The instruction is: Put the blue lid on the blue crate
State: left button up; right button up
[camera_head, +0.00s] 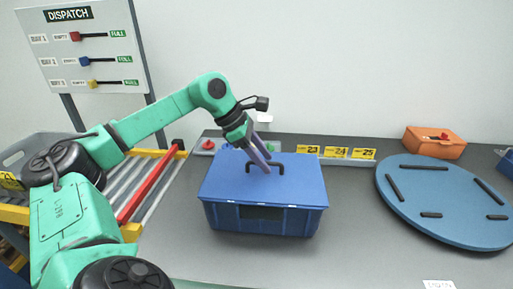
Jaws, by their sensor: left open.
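The blue crate (222,216) stands on the grey table in the middle of the view. The blue lid (300,185) lies flat over its top, its edges lined up with the rim as far as I can see. A black handle (281,165) stands up on the lid. My left gripper (266,168) reaches down from the upper left, its fingers at the handle. It is open; whether the fingers touch the handle or the lid I cannot tell. My right gripper is out of view.
A large round blue board (445,195) with black bars lies at the right. An orange box (434,143) stands behind it. Yellow number labels (336,152) line the table's back. A roller conveyor (165,180) and a dispatch board (85,45) are at the left.

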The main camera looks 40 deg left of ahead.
pick_arm(q)
jog(key=p+v, duration=0.1)
jog(key=v, duration=1.3)
jog(key=shift+r, duration=0.1)
